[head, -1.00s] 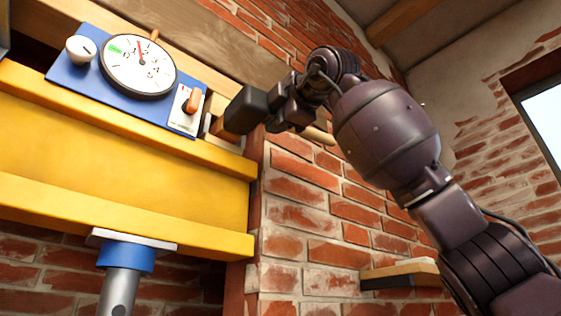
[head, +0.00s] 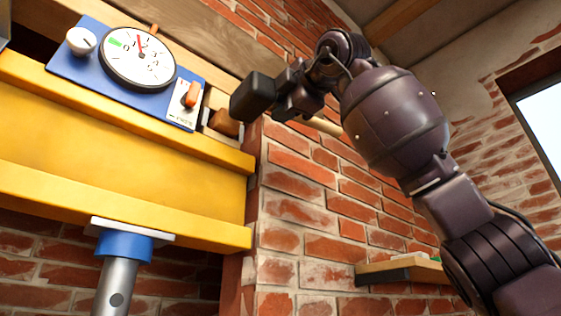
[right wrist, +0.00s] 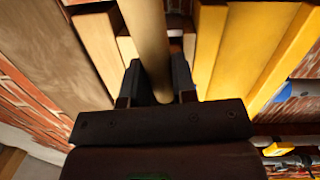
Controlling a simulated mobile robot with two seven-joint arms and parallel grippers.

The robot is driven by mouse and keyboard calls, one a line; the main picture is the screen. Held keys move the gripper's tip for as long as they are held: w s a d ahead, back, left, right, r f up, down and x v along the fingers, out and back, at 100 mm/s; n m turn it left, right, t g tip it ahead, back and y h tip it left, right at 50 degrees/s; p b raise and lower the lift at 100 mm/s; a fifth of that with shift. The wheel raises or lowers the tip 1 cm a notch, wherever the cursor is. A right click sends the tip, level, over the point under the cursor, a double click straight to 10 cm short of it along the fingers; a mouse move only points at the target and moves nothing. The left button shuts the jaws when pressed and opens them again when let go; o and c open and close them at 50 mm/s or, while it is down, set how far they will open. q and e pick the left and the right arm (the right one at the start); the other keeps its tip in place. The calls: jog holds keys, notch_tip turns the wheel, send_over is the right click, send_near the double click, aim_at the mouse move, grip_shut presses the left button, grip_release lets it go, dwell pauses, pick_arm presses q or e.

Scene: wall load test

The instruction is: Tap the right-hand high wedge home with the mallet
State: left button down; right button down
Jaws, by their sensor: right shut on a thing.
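The mallet has a black block head (head: 253,97) and a pale wooden handle (head: 325,127). My right gripper (head: 287,103) is shut on its handle; the handle (right wrist: 147,35) also runs between the fingers in the right wrist view. A brown wooden wedge (head: 224,123) sits at the right end of the yellow beam (head: 120,150), beside the brick pier. The mallet head is just right of the wedge in the picture, with a small gap seen between them. How deep the wedge sits is hard to tell. My left gripper is not in view.
A blue panel (head: 65,68) with a round dial (head: 138,57), a white knob (head: 81,41) and an orange switch (head: 190,95) lies left of the wedge. A prop (head: 118,285) stands under the beam. A small shelf (head: 400,270) juts from the brick wall.

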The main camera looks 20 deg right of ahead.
jog(key=v, duration=0.2)
jog(key=b+v, duration=0.1)
jog(key=v, duration=0.2)
jog(key=shift+s+d+r+b, duration=0.15)
jog(key=shift+s+d+b, duration=0.15)
jog(key=shift+d+b, duration=0.1)
dwell(0.6)
